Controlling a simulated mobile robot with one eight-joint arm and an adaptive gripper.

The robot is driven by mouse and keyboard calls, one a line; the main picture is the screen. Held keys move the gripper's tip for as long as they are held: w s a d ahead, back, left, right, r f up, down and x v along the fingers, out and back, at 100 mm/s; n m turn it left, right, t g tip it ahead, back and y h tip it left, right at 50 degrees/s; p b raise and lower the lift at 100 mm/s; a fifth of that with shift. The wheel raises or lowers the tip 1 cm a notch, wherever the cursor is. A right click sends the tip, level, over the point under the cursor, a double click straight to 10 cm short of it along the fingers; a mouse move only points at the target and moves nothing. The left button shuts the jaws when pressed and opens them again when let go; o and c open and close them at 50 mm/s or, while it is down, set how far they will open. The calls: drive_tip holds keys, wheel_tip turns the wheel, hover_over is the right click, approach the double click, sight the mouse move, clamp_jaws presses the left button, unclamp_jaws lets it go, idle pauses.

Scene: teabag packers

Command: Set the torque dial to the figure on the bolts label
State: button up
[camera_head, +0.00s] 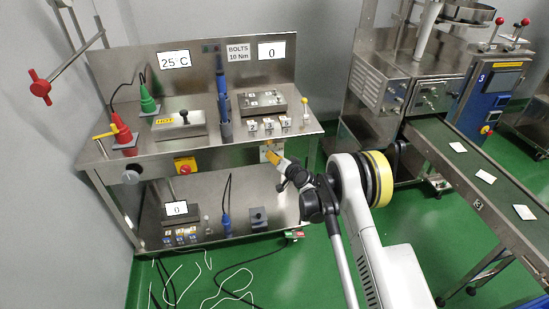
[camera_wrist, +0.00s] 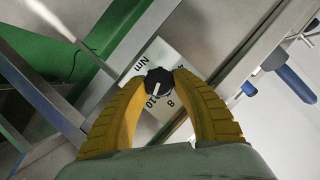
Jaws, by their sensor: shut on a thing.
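The bolts label (camera_head: 238,53) on the back panel of the bench reads "BOLTS 10 Nm". The torque dial is a black knob (camera_wrist: 158,80) on a white plate (camera_wrist: 168,56), marked "Nm", "8" and "10", in the wrist view. A white mark on the knob appears to face the "10", but its exact setting is too small to tell. My gripper (camera_wrist: 160,84) has its yellow fingers shut on the knob from both sides. In the head view the plate (camera_head: 265,147) is on the bench's front edge, and my fingers hide the knob.
The bench top holds a blue screwdriver in a holder (camera_head: 225,130), a metal plate fixture (camera_head: 262,104), small numbered blocks (camera_head: 268,125) and red and green cones (camera_head: 122,131). A display (camera_head: 271,51) reads 0. A conveyor (camera_head: 450,150) stands at the right.

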drive_tip(key=shift+m, duration=0.4)
drive_tip(key=shift+y, duration=0.3)
drive_tip(key=o, duration=1.2)
drive_tip(key=v, duration=1.2)
